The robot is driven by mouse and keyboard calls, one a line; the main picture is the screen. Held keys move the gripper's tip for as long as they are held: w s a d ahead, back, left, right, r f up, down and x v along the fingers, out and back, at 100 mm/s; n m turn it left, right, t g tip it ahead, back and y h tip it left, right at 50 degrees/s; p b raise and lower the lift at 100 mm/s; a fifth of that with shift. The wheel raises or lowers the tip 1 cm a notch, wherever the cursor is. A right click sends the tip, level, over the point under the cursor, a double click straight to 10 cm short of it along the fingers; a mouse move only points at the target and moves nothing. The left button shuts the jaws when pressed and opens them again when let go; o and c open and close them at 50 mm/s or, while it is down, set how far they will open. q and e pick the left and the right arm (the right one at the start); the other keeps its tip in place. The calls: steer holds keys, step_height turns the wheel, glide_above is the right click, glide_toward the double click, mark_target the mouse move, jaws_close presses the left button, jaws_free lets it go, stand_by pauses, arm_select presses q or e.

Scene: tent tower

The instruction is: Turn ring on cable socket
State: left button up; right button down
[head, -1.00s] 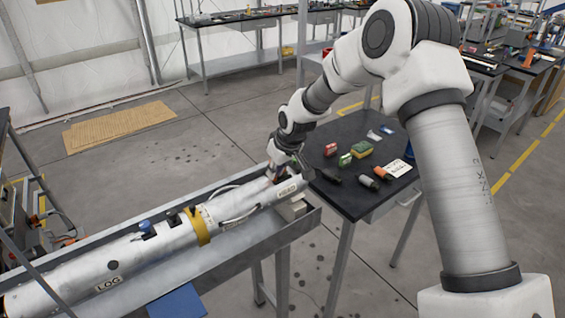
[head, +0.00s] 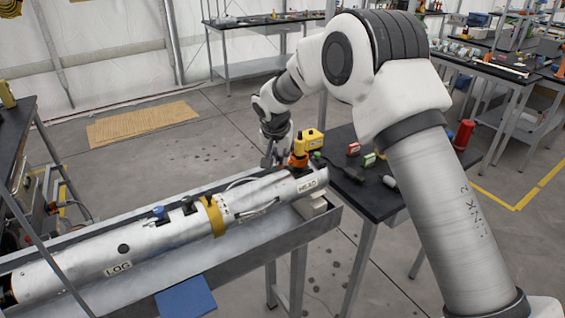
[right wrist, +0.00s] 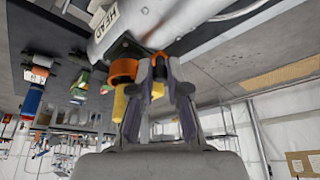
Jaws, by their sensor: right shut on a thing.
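A silver cylinder (head: 150,240) lies in a long metal trough, with its HEAD end at the right. An orange ring (head: 298,160) sits at that end, below a yellow plug body (head: 310,142). In the right wrist view the ring (right wrist: 124,70) is against a dark mount beside the HEAD label, and the yellow body (right wrist: 121,101) extends from it. My right gripper (head: 274,160) is beside the ring. In the wrist view its fingertips (right wrist: 160,66) are closed on an orange part at the ring's side; the exact contact is partly hidden. My left gripper is out of view.
The metal trough (head: 260,248) surrounds the cylinder. A black table (head: 385,205) with several small coloured parts stands behind its right end. A blue panel (head: 186,298) is at the trough's front.

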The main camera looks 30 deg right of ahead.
steer(key=shift+w+m, duration=0.1)
steer(key=shift+m, duration=0.2)
steer(key=c, duration=1.4)
jaws_free()
steer(key=shift+o, duration=1.2)
steer(key=shift+d+f, duration=0.1)
steer(key=shift+w+f, duration=0.1)
steer(key=shift+w, duration=0.1)
steer(key=v, duration=1.2)
steer(key=shift+w, duration=0.15)
